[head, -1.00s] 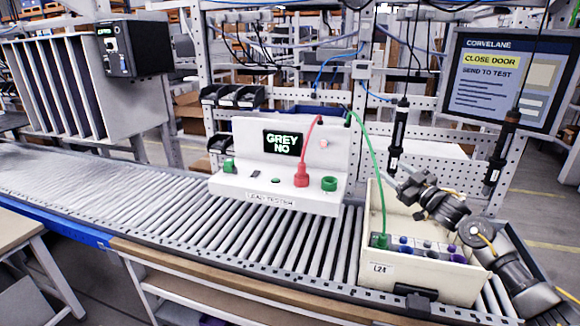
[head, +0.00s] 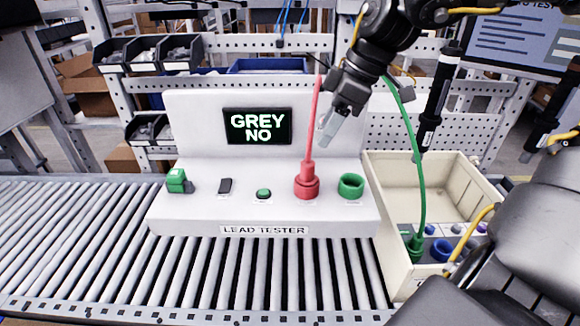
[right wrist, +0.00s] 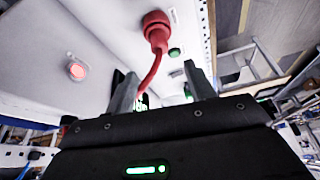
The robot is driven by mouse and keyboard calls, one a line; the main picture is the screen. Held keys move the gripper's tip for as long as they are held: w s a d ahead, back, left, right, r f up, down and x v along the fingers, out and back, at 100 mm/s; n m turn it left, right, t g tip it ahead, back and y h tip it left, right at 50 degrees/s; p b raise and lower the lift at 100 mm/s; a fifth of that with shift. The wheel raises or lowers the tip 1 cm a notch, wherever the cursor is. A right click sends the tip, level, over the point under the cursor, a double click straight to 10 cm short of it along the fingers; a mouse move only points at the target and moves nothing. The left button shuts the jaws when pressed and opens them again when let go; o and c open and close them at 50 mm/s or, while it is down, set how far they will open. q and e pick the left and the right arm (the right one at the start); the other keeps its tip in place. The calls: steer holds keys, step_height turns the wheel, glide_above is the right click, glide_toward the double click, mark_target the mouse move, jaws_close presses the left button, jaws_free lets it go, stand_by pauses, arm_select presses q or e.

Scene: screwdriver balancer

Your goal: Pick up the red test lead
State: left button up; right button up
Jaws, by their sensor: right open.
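The red test lead (head: 308,166) stands upright with its plug in the red socket of the white lead tester (head: 190,140); its thin cable rises behind my right gripper's area. My right gripper (head: 327,128) is open, just right of the cable and above the plug. In the right wrist view, the red test lead (right wrist: 157,32) has its plug beyond the fingertips, and its cable runs toward the gap of my right gripper (right wrist: 163,84). I cannot tell whether a finger touches it. The tester screen reads "GREY NO". My left gripper is not in view.
A green socket (head: 350,186) sits right of the red plug. A green lead (head: 420,170) arches down into the cream bin (head: 400,215) at right. A green plug-like part (head: 176,181) is at the tester's left. Rollers (head: 80,220) lie clear at left.

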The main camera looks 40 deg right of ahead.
mark_target(308, 162)
steer(key=p+x, duration=0.1)
steer(key=x, duration=0.4)
steer(key=shift+s+d+f, duration=0.1)
steer(key=shift+s, duration=0.1)
steer(key=shift+f, duration=0.1)
steer(key=shift+a+f+p, duration=0.25)
steer(key=shift+f+p, duration=0.1)
steer(key=shift+p, duration=0.1)
steer(key=x, duration=0.1)
steer(key=p+x, duration=0.1)
steer(key=x, duration=0.1)
steer(key=shift+w+f, duration=0.15)
steer(key=shift+w, duration=0.3)
steer(key=shift+w+a+f, duration=0.1)
steer(key=shift+f, duration=0.3)
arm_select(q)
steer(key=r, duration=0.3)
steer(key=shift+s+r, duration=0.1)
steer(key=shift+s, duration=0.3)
arm_select(e)
steer(key=c, duration=1.1)
